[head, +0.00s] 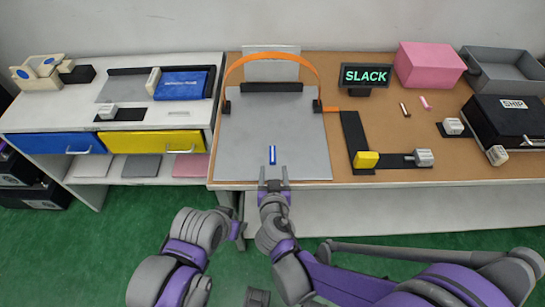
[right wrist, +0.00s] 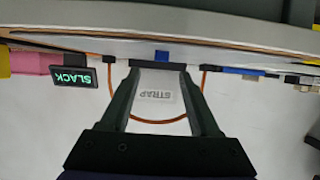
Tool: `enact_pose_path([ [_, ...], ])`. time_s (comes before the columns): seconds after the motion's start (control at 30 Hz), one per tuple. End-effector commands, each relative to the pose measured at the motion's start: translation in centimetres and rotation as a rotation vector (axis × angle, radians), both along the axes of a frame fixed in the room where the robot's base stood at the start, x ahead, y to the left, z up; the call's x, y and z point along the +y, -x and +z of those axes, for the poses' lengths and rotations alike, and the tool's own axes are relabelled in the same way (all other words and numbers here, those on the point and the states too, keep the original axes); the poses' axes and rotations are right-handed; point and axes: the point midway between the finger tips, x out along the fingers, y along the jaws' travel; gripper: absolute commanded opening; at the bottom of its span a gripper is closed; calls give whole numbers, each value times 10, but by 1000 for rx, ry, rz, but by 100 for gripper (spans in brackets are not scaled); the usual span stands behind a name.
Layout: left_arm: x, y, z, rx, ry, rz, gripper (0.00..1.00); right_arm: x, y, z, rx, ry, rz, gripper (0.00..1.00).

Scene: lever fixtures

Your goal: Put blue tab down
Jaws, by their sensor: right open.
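The blue tab (head: 272,155), a small blue piece with a white edge, is at the front middle of the grey plate (head: 310,150). In the right wrist view the blue tab (right wrist: 162,56) is a small blue block between and beyond the finger lines. I cannot tell how far it is tilted. My right gripper (head: 274,184) is open and empty at the bench's front edge, just short of the tab and apart from it. My left gripper (head: 237,230) is low in front of the bench, small and partly hidden, so its jaws are unclear.
An orange strap (head: 272,58) arches over the plate's back, before a panel that reads STRAP (right wrist: 156,95). Right of the plate stand a black bracket with a yellow block (head: 367,160) and a SLACK sign (head: 366,76). A blue drawer (head: 52,144) and yellow drawer (head: 150,141) are left.

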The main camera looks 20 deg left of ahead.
Motion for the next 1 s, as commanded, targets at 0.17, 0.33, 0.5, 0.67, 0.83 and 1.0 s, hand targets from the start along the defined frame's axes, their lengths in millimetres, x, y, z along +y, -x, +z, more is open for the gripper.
enact_pose_path([
  [0.17,0,0,-3,1,0,0,55,8,-21,-17,0,1,-2,62],
  [0.33,0,0,-3,1,0,0,55,11,-34,-21,0,0,-1,62],
  [0.5,0,0,-3,1,0,0,55,11,-34,-21,0,0,0,62],
  [0.67,0,0,-3,1,0,0,55,11,-34,-21,0,0,0,43],
  [0.83,0,0,-3,1,0,0,55,11,-34,-21,0,0,-1,12],
  [1.0,0,0,-3,1,0,0,55,11,-34,-21,0,0,-1,0],
])
